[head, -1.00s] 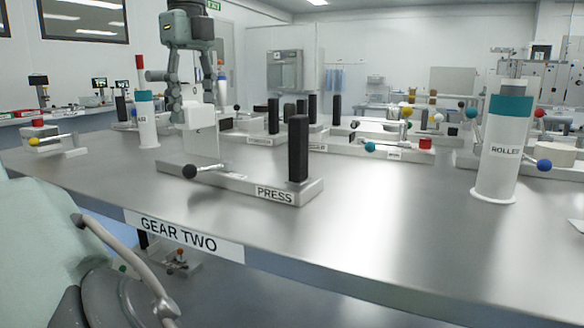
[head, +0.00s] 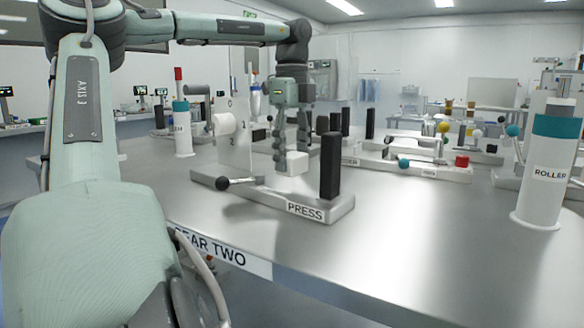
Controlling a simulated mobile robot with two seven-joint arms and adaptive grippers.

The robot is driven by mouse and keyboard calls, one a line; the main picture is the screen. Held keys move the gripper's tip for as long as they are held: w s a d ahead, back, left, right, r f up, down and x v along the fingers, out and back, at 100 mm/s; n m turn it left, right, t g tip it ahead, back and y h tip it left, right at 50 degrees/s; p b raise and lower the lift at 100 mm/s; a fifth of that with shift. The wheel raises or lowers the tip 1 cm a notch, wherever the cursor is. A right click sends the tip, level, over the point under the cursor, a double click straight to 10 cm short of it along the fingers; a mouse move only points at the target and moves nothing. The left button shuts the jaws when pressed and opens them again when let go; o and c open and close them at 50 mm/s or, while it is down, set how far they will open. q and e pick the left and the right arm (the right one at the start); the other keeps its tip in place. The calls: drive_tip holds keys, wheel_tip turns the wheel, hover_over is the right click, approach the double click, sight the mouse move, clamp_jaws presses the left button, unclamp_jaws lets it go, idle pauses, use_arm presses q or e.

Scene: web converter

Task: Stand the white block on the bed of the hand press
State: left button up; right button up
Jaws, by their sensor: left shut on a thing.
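The white block (head: 293,162) is a small cube in the fingers of my left gripper (head: 291,158), which points straight down and is shut on it. The hand press (head: 306,210) is a long grey base labelled PRESS, with a black upright post (head: 331,166) and a lever with a black knob (head: 222,184). The block is over the middle of the press bed, left of the post and right of the upright white plate (head: 239,110). Whether its underside touches the bed I cannot tell. My right gripper is not in view.
The ROLLER column (head: 545,170) stands at the right, and another white column (head: 182,132) at the back left. More lever fixtures (head: 420,166) lie behind. The bench front (head: 420,240) is clear.

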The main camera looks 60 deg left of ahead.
use_arm(q)
wheel_tip(320, 180, down, 3)
drive_tip(key=shift+r, duration=0.15)
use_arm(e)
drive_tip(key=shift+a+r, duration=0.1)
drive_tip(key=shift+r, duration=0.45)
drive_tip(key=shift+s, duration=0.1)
use_arm(q)
drive_tip(key=o, duration=1.2)
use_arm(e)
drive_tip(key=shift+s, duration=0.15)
